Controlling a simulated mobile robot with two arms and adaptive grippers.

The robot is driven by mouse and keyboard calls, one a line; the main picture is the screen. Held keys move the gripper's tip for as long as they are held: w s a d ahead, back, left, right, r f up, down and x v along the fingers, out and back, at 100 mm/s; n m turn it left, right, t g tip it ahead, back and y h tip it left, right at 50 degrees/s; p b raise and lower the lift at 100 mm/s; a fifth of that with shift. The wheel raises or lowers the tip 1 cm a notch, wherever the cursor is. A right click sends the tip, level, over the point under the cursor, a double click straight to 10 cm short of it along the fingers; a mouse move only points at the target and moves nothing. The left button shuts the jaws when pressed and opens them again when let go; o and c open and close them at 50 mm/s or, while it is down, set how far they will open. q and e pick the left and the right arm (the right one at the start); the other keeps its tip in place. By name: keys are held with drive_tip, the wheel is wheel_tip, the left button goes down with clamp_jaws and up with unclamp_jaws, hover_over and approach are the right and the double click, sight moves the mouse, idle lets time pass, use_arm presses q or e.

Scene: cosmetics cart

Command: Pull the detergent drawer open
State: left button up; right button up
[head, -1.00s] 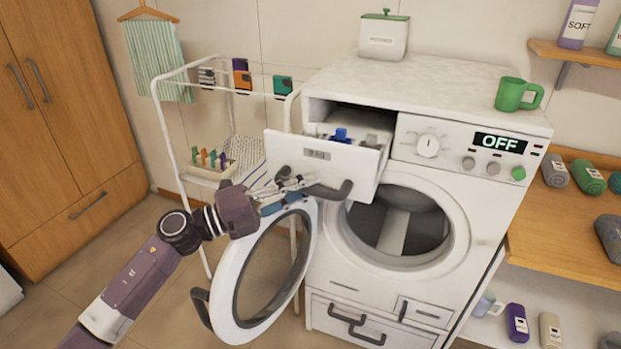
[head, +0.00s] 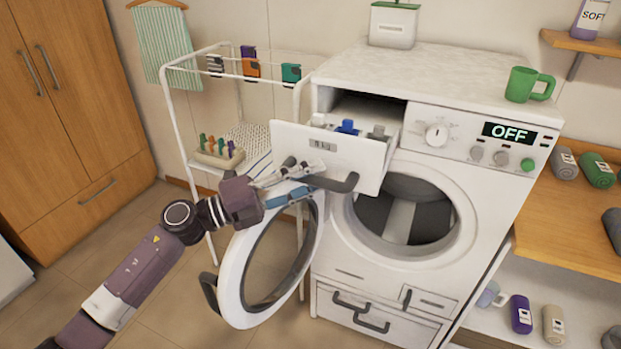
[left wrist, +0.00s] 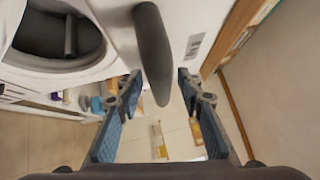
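The detergent drawer (head: 352,165) stands pulled out of the washing machine's upper left, its inside showing white, blue and grey parts. Its dark handle (head: 340,184) is on the white front and also shows in the left wrist view (left wrist: 152,50). My left gripper (head: 312,178) is at the drawer front, by the left end of the handle. In the left wrist view its fingers (left wrist: 160,88) are spread, with the handle's end between them and a gap visible on each side. My right gripper is not in view.
The round washer door (head: 232,270) hangs open just below my left gripper. A white drying rack (head: 178,130) stands to the left behind it. A green mug (head: 521,85) and a white canister (head: 393,28) stand on the machine. A wooden shelf (head: 560,225) is at the right.

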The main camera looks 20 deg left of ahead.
use_arm(q)
drive_tip(key=v, duration=1.2)
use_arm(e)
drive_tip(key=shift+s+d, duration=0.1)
use_arm(q)
drive_tip(key=shift+a, duration=0.1)
